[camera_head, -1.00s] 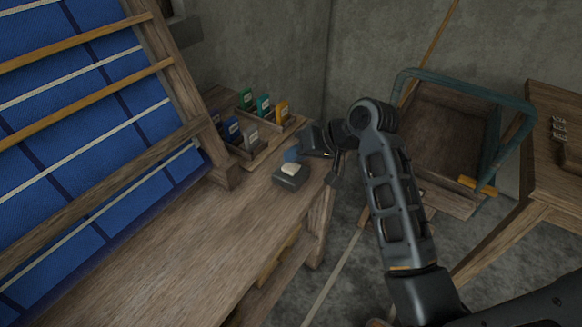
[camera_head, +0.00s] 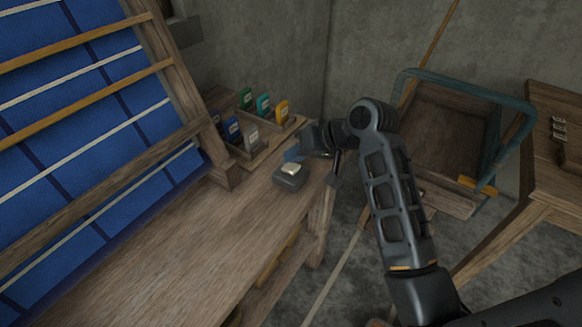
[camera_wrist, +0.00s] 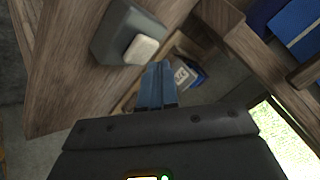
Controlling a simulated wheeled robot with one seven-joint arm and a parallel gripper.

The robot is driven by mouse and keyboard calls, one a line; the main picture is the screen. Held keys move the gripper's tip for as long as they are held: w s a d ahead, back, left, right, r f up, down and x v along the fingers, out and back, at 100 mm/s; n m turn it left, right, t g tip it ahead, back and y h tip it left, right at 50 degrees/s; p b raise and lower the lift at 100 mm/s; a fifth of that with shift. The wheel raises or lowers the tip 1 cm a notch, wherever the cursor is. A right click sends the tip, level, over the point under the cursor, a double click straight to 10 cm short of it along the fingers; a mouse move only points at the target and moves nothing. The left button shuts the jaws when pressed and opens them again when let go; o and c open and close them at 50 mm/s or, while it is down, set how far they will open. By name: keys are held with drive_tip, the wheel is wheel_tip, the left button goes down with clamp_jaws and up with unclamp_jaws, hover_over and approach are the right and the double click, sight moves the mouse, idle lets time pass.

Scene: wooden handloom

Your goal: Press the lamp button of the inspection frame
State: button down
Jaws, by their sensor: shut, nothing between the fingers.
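The lamp button is a pale, rounded square cap (camera_head: 291,168) on a dark grey box (camera_head: 288,181). The box sits on the wooden bench near its far right end. In the wrist view the cap (camera_wrist: 142,49) and its box (camera_wrist: 112,32) are at the upper middle. My gripper (camera_head: 292,154) is just behind the button in the head view, its blue fingers shut and empty. In the wrist view the fingertips (camera_wrist: 159,68) are just beside the cap; I cannot tell whether they touch the box. A wooden frame with blue checked cloth (camera_head: 75,110) stands at the left.
A wooden rack (camera_head: 262,152) with several coloured cards or spools stands behind the button, close to my gripper. A wooden cart with a teal handle (camera_head: 470,85) and a side table (camera_head: 555,110) are at the right. The front of the bench (camera_head: 170,250) is clear.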

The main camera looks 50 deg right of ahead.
sight(295, 168)
drive_tip(key=shift+f, duration=0.15)
drive_tip(key=shift+f, duration=0.55)
idle(0.7)
drive_tip(key=shift+r, duration=0.1)
drive_tip(key=shift+r+p, duration=0.6)
drive_tip(key=shift+p, duration=0.2)
wheel_tip(295, 168, up, 6)
drive_tip(key=p, duration=0.6)
